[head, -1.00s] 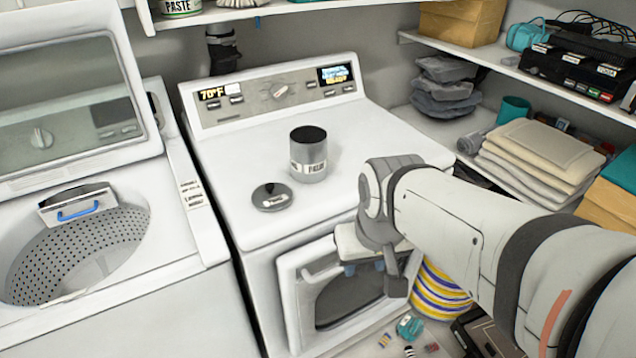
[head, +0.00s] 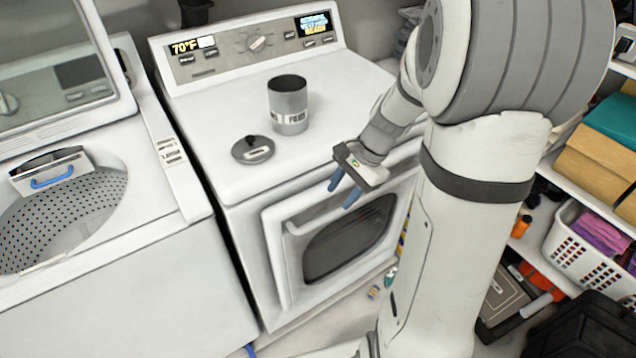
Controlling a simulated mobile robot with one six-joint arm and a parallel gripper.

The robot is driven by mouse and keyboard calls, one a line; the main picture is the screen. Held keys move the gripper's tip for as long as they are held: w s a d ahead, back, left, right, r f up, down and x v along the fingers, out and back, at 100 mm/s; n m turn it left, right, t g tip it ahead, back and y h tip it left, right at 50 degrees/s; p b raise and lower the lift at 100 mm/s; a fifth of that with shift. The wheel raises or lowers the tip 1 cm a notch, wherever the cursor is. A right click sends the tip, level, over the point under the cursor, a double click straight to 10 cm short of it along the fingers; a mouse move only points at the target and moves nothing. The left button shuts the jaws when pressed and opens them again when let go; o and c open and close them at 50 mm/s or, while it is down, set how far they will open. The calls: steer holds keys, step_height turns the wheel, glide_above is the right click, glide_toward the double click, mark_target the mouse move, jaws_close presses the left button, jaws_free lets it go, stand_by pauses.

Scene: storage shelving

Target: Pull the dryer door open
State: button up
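The white dryer (head: 230,165) stands in the middle of the head view, with its door (head: 378,272) on the front face. The door has a dark window (head: 350,238) and a raised top edge. My gripper (head: 343,189) points down at the upper part of the door. Its two blue fingers are apart, with nothing seen between them. I cannot tell whether they touch the door edge.
An open grey can (head: 289,105) and its lid (head: 253,150) sit on the dryer top. The open washer (head: 130,225) is on the left. Shelves with folded cloths (head: 600,145) and a white basket (head: 575,250) are on the right. Some floor shows before the dryer.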

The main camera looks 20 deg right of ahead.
mark_target(327, 216)
steer(key=shift+m, duration=0.5)
steer(key=x, duration=0.5)
steer(key=w+b+x, duration=0.1)
steer(key=x, duration=0.2)
steer(key=shift+d+f, duration=0.25)
steer(key=shift+f, duration=0.15)
steer(key=shift+c, duration=0.6)
jaws_close()
